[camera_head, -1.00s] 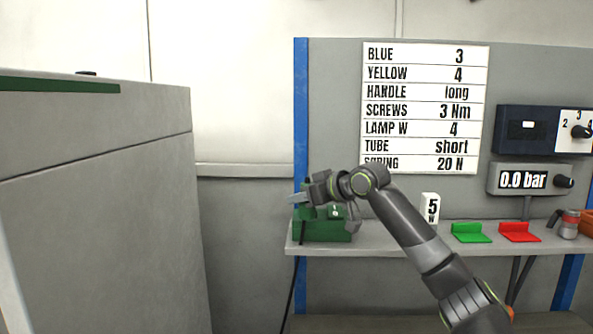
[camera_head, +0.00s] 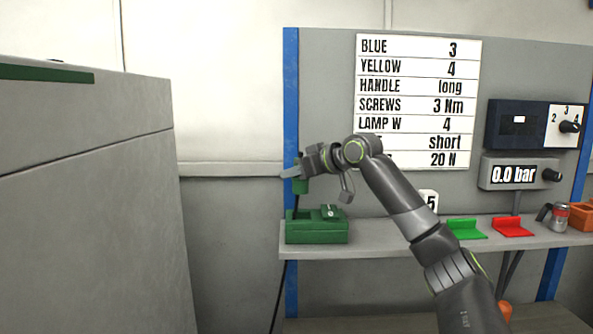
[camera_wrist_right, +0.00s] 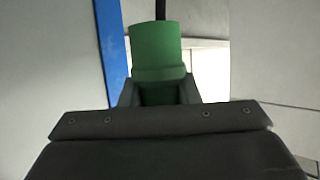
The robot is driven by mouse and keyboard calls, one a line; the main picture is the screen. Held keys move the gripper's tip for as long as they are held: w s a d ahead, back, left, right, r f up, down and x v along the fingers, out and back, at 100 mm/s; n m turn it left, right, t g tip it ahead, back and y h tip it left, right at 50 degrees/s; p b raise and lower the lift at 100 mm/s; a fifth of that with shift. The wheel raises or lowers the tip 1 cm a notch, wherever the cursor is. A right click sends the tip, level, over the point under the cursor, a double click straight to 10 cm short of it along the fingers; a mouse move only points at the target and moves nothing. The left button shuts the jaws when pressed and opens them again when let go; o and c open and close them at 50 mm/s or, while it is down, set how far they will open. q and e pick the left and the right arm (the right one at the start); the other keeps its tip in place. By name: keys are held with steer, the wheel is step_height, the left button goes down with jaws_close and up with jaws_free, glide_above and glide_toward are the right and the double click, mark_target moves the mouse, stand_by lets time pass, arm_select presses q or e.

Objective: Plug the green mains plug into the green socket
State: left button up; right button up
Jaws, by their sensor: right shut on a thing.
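My right gripper (camera_head: 297,172) is shut on the green plug (camera_head: 300,186), which hangs just below its fingers, above the green box (camera_head: 317,232). In the right wrist view the green plug (camera_wrist_right: 156,55) sits between the two dark fingers (camera_wrist_right: 158,92), with a black cable running from its far end. The green box stands on the left end of the shelf and has a raised block on its top right. The plug and the box are apart. I cannot tell a green socket for certain. My left gripper is not in view.
A large grey cabinet (camera_head: 90,200) fills the left. A blue post (camera_head: 291,100) stands behind the gripper.

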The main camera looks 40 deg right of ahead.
mark_target(297, 190)
step_height(297, 190, down, 4)
steer(key=shift+s+r+b, duration=0.15)
steer(key=shift+r+b, duration=0.1)
steer(key=shift+b, duration=0.85)
steer(key=shift+f+b, duration=0.35)
steer(key=shift+f, duration=0.25)
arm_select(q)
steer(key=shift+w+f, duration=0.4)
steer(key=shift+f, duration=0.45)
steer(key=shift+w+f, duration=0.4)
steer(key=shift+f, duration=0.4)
arm_select(e)
steer(key=shift+f, duration=0.1)
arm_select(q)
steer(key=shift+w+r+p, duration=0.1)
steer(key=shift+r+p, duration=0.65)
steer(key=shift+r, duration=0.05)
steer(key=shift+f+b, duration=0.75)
arm_select(e)
steer(key=shift+f, duration=1.6)
steer(key=o, duration=1.1)
steer(key=shift+r, duration=0.1)
steer(key=shift+c, duration=0.2)
